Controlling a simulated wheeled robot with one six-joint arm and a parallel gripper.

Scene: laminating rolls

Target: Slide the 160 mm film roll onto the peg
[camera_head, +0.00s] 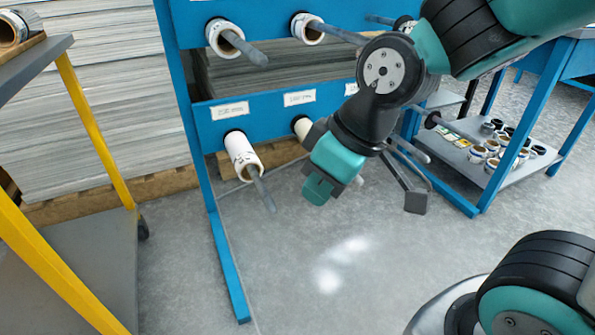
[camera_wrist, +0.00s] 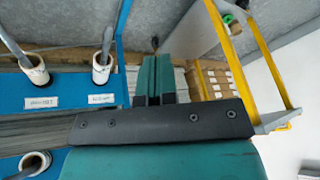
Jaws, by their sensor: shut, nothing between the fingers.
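My gripper (camera_head: 318,188) is shut and empty, in front of the lower row of the blue rack and just right of a lower peg. Its teal fingers (camera_wrist: 152,80) lie together in the wrist view. A long white roll (camera_head: 241,156) sits on the lower left peg (camera_head: 262,192), whose grey end sticks out. Another roll (camera_head: 302,127) on the lower row is partly hidden by my arm. Shorter white rolls sit on the upper left peg (camera_head: 224,38) and upper middle peg (camera_head: 307,28). I cannot tell which roll is 160 mm; the labels are unreadable.
A yellow-framed cart (camera_head: 72,85) stands at the left with a roll (camera_head: 12,28) on top. A blue-framed bench (camera_head: 547,110) at the right holds several small rolls on its lower shelf. The floor (camera_head: 300,270) before the rack is clear.

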